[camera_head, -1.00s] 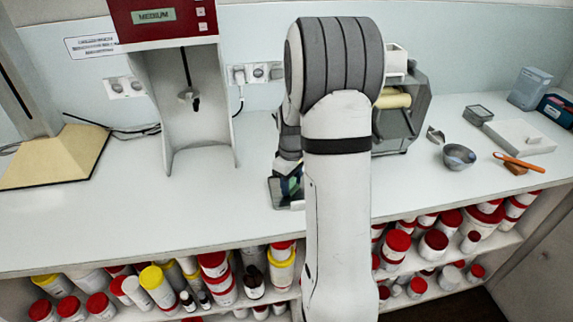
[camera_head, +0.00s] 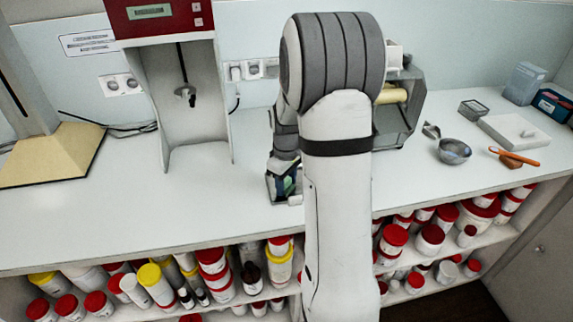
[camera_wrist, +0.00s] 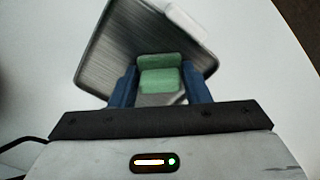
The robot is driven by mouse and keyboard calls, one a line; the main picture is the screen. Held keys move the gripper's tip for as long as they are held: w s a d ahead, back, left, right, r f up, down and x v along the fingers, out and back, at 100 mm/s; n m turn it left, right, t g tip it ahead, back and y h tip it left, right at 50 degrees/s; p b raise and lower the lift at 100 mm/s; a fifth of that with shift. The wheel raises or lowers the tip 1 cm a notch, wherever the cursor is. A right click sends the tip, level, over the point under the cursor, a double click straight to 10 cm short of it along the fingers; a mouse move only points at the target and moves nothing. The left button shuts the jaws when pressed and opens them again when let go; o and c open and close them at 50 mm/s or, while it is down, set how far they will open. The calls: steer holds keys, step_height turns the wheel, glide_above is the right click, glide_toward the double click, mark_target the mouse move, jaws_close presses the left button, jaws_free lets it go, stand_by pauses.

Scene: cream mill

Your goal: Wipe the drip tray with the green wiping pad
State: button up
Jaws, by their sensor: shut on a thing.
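My gripper (camera_wrist: 160,84) is shut on the green wiping pad (camera_wrist: 161,64), which sits between its two blue fingers in the wrist view. The drip tray (camera_wrist: 108,50) is a brushed-metal tray with a raised rim, directly beyond the pad. The pad overlaps the tray in the picture; I cannot tell whether it presses on the tray's floor. In the head view my gripper (camera_head: 286,178) is low over the counter at the tray (camera_head: 271,187), and my arm hides much of both.
The white counter (camera_head: 225,205) is clear left of the tray. A red-topped mixer (camera_head: 165,20) stands behind left, and a grey roller mill (camera_head: 412,105) behind right. A metal bowl (camera_head: 454,151) and an orange-handled tool (camera_head: 515,157) lie further right. Shelves of jars run below.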

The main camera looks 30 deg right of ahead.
steer(key=shift+s+a, duration=0.2)
steer(key=shift+a, duration=0.15)
steer(key=shift+s+a+r+p, duration=0.1)
steer(key=shift+s+r+p, duration=0.05)
steer(key=shift+r+p, duration=0.2)
steer(key=shift+r, duration=0.9)
steer(key=shift+r+p, duration=2.2)
steer(key=shift+r, duration=0.6)
steer(key=shift+r, duration=0.1)
